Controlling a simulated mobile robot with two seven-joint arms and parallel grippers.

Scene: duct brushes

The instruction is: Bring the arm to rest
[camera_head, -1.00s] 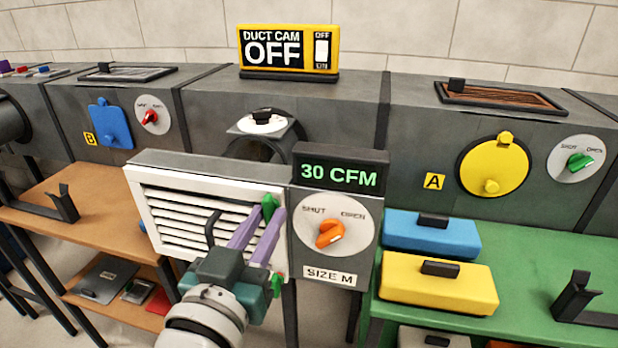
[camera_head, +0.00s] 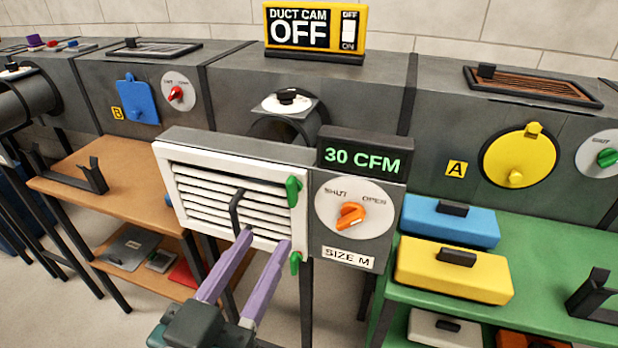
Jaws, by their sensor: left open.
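My left gripper (camera_head: 264,243) is in front of the lower part of the white louvred grille (camera_head: 190,205). Its two purple fingers are spread apart, with nothing seen between them but the lower end of the grille's dark curved handle behind. Whether the fingertips touch the grille is hard to tell. Green clips (camera_head: 293,191) sit at the grille's right edge. My right gripper is not in view.
Right of the grille is an orange knob (camera_head: 351,216) under a 30 CFM display (camera_head: 362,159). A green shelf (camera_head: 540,250) with blue (camera_head: 450,222) and yellow (camera_head: 455,270) boxes stands right. A brown table (camera_head: 140,170) with a black bracket stands left.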

